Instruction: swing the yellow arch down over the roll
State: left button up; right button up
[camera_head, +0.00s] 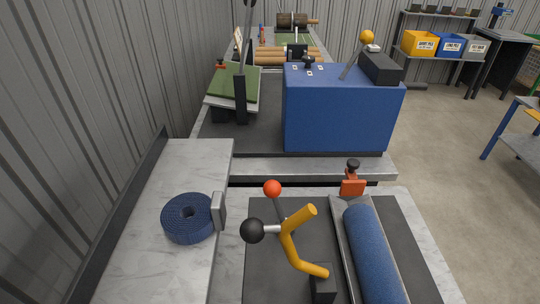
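The yellow arch (289,243) is a bent yellow bar on a black block (322,285) at the bottom centre. It stands raised to the left of the roll and does not lie over it. A grey stub with a black ball knob (252,231) sticks out to its left. The blue roll (372,260) lies lengthwise in a grey cradle (342,237) to the right of the arch; its near end is cut off by the picture's bottom edge. Neither of my grippers shows in the head view.
A red ball lever (272,188) stands behind the arch. A red clamp with a black knob (352,186) stands at the roll's far end. A blue coil (188,217) lies on the left grey counter (150,265) beside a grey plate (218,211). A blue machine box (340,118) stands behind.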

aim_at(252, 231)
jog(key=k+l+z, duration=0.3)
jog(key=l, duration=0.25)
jog(key=k+l+u, duration=0.4)
jog(key=k+u, duration=0.4)
jog(key=i+l, duration=0.2)
jog(key=l, duration=0.15)
jog(key=i+l+u, duration=0.1)
jog(key=l, duration=0.3)
jog(key=i+l, duration=0.25)
jog(key=l, duration=0.15)
jog(key=i+l+u, duration=0.1)
jog(key=l, duration=0.25)
jog(key=i+l, duration=0.25)
jog(key=l, duration=0.15)
jog(key=i+u, duration=0.05)
